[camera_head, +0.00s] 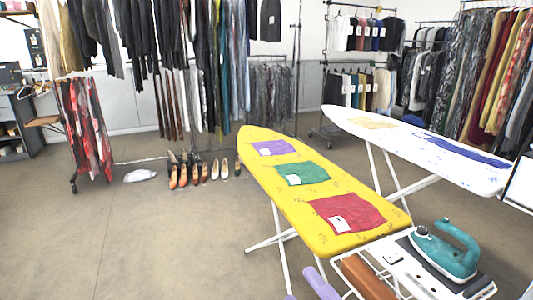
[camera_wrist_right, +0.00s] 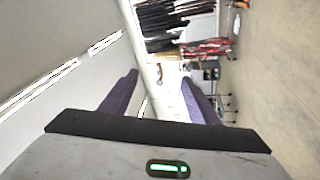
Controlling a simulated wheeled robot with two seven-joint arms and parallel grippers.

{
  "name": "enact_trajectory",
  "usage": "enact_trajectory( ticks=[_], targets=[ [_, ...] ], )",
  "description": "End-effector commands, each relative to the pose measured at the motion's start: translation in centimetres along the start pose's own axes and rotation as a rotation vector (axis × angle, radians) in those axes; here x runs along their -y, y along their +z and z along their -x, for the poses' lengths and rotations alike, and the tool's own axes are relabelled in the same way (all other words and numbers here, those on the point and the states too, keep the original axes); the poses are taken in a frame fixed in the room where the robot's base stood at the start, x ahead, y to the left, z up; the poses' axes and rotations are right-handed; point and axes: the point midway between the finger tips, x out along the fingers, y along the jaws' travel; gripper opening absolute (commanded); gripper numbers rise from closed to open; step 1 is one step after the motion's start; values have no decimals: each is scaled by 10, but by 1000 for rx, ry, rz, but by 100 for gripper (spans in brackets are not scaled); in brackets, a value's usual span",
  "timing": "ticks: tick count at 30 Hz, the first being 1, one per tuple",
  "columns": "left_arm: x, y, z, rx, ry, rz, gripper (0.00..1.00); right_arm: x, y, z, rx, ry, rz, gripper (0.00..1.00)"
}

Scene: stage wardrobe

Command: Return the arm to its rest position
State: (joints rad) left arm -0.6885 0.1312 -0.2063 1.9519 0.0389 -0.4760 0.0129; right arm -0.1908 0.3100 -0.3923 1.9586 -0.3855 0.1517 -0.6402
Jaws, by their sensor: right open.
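My right gripper (camera_head: 300,281) shows at the bottom edge of the head view, with its two purple fingers apart. In the right wrist view the purple fingers of the right gripper (camera_wrist_right: 159,78) stand open with nothing between them. The rest of the right arm is out of view. In the head view the right gripper is just left of the iron rest at the near end of the yellow ironing board (camera_head: 262,188). My left gripper is in neither view.
A teal iron (camera_head: 448,250) sits on the board's near end. Purple, green and red cloths (camera_head: 345,213) lie on the yellow board. A white ironing board (camera_head: 400,145) stands behind right. Clothes racks and several shoes (camera_head: 196,171) are farther back.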

Motion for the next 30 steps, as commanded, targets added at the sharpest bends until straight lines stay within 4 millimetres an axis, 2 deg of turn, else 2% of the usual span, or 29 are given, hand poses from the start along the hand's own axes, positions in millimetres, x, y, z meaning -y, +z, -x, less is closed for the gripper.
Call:
enact_trajectory(
  ticks=[1,3,5,6,9,13,15,17,30],
  targets=[
    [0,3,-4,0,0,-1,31,32,21,20,109,-60,-160,56],
    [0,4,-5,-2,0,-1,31,71,44,48,259,-131,-373,56],
    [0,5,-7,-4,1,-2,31,105,59,76,386,-183,-544,56],
    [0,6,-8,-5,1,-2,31,127,66,96,470,-214,-652,56],
    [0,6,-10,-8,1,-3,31,176,74,148,669,-272,-894,56],
    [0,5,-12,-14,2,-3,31,220,71,206,879,-317,-1126,56],
    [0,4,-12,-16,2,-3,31,235,68,228,959,-328,-1209,56],
    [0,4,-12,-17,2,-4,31,244,64,240,1007,-334,-1258,56],
    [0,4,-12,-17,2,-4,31,244,64,240,1007,-334,-1258,56]
  ],
)
